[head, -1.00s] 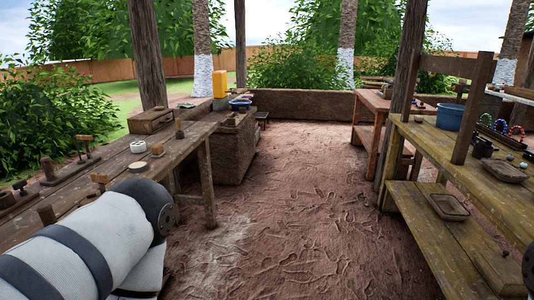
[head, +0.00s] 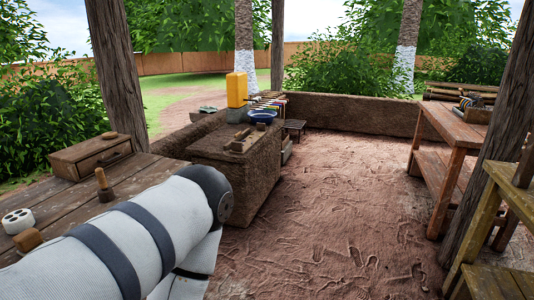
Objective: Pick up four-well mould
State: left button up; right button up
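A small white round block with dark wells in its top, which looks like the four-well mould (head: 17,221), sits on the wooden workbench (head: 72,207) at the left edge of the head view. A brown wooden stamp-like piece (head: 28,240) stands just in front of it. My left arm comes in from the lower left and bends down at its joint, to the right of the mould. Neither my left nor my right gripper is in view.
A wooden drawer box (head: 90,157) and a wooden-handled tool (head: 104,187) stand on the same bench. Beyond is a mud block (head: 245,160) with a blue bowl (head: 262,116) and yellow container (head: 236,88). A post (head: 118,70) rises behind the bench. The middle floor is clear.

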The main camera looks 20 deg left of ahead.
aim_at(18, 221)
jog(key=i+u, duration=0.45)
jog(key=i+l+u, duration=0.2)
jog(key=u, duration=0.25)
jog(key=i+l+u, duration=0.65)
jog(key=u, duration=0.2)
jog(key=l, duration=0.1)
